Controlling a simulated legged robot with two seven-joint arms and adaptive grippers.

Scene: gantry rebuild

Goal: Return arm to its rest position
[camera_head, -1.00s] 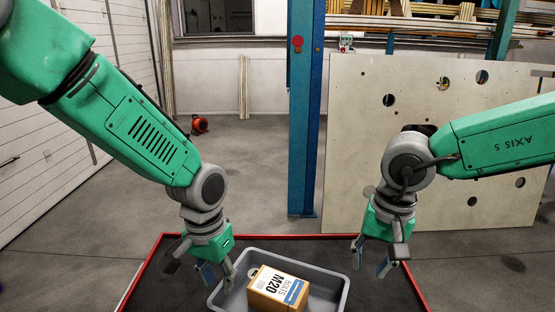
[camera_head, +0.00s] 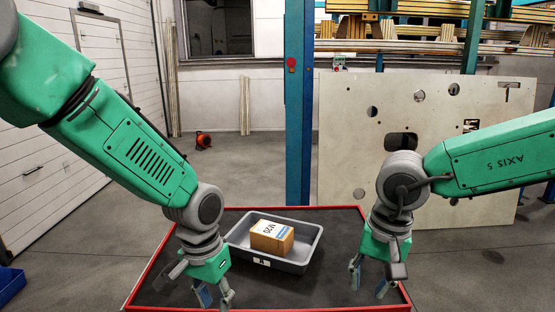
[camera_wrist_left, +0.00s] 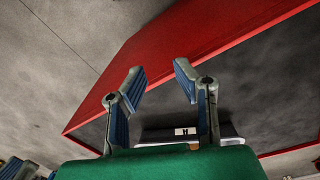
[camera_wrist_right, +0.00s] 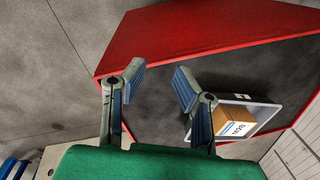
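My left gripper (camera_head: 214,296) hangs over the front left of the red-rimmed table, pointing down. In the left wrist view its two fingers (camera_wrist_left: 160,85) stand apart with nothing between them. My right gripper (camera_head: 369,279) hangs at the front right of the table. In the right wrist view its fingers (camera_wrist_right: 158,85) are also apart and empty. A cardboard box (camera_head: 272,237) marked M20 sits inside a grey tray (camera_head: 240,241) on the table, behind and between the grippers. Neither gripper touches the box or tray.
The table (camera_head: 152,262) has a dark top and a red raised rim. Behind it stand a blue post (camera_head: 299,120) and a pale panel with holes (camera_head: 440,150). A blue bin (camera_head: 11,289) is at lower left. The dark top beside the tray is clear.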

